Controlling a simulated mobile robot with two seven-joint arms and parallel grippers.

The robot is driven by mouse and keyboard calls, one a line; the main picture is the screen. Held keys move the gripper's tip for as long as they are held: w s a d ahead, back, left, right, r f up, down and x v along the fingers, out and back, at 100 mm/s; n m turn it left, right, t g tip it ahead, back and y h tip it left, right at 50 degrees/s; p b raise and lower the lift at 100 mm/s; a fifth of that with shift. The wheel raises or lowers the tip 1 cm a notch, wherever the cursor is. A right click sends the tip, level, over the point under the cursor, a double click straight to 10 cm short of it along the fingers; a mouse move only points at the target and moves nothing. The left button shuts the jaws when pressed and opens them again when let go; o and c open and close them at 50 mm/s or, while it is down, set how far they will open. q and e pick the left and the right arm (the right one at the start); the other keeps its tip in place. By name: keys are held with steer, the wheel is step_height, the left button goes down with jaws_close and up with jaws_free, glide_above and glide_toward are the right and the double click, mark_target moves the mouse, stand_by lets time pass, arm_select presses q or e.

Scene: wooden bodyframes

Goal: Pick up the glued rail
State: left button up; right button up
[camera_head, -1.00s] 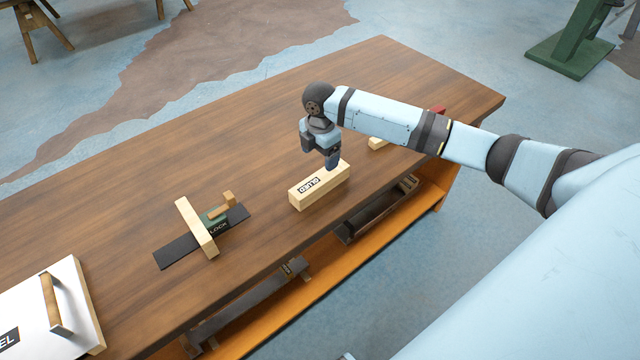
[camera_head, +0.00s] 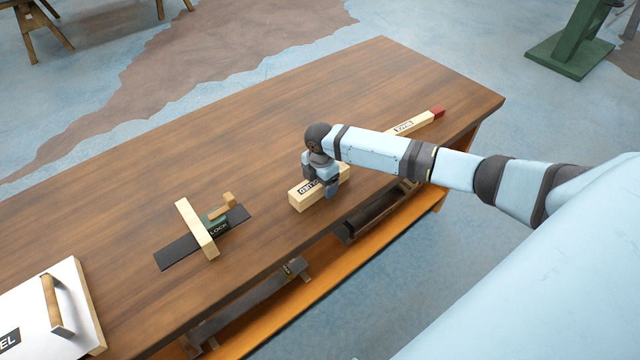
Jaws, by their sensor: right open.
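One finger shows in front of the rail's near side and covers part of the label. The other finger is hidden, so I cannot tell whether the jaws touch it. My left gripper is out of view.
A longer pale bar with a red end (camera_head: 410,126) lies behind my right arm. A black plate with a wooden crosspiece (camera_head: 190,222) lies to the left. A white panel with a wooden handle (camera_head: 30,310) is at lower left. The table (camera_head: 250,130) is clear at the back.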

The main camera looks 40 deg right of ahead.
steer(key=c, duration=1.2)
steer(key=shift+r, duration=0.1)
step_height(320, 180, up, 20)
steer(key=shift+f, duration=0.1)
